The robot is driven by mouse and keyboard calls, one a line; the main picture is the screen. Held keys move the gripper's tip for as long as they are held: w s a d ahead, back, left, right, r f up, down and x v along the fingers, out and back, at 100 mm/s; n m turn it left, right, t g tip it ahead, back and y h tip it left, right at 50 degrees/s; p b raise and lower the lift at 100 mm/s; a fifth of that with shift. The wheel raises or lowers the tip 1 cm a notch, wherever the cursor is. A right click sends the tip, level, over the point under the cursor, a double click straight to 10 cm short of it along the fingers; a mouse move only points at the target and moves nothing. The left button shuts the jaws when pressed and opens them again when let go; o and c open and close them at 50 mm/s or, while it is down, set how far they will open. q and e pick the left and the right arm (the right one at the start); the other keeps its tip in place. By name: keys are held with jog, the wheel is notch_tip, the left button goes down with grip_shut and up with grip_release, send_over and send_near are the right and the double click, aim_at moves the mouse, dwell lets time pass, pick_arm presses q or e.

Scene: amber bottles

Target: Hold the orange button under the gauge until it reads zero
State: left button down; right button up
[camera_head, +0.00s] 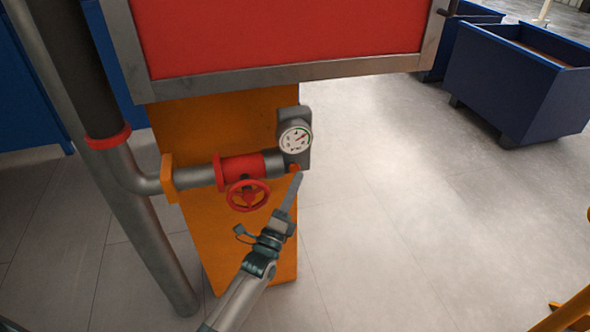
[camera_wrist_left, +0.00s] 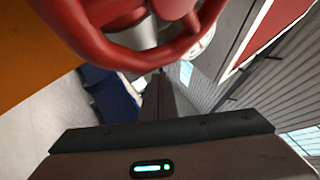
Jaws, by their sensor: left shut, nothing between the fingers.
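The round white gauge (camera_head: 295,139) sits in a grey housing at the end of the pipe; its needle is too small to read surely. The small orange-red button (camera_head: 295,168) is just below the gauge and partly covered by my fingertips. My left gripper (camera_head: 298,176) is shut and empty, pointing up with its tips at the button; I cannot tell whether they touch or press it. In the left wrist view, the shut fingers (camera_wrist_left: 160,84) reach toward the housing, and the button is not distinguishable. My right gripper is not in view.
A red valve wheel (camera_head: 248,195) is on the pipe left of the button, and looms close in the wrist view (camera_wrist_left: 150,62). An orange pillar (camera_head: 215,255) stands behind. A red panel (camera_head: 280,35) hangs above. Blue bins (camera_head: 510,85) stand at right; the floor between is clear.

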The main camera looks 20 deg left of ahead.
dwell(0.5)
pick_arm(q)
jog(key=shift+w+a, duration=0.1)
jog(key=shift+w, duration=0.05)
jog(key=shift+w+a, duration=0.15)
jog(key=shift+w, duration=0.05)
dwell(0.3)
jog(key=shift+w+a, duration=0.3)
jog(key=shift+w, duration=0.15)
dwell(0.7)
jog(key=shift+s, duration=0.15)
dwell(2.9)
jog(key=shift+s+d, duration=0.55)
jog(key=shift+s, duration=0.1)
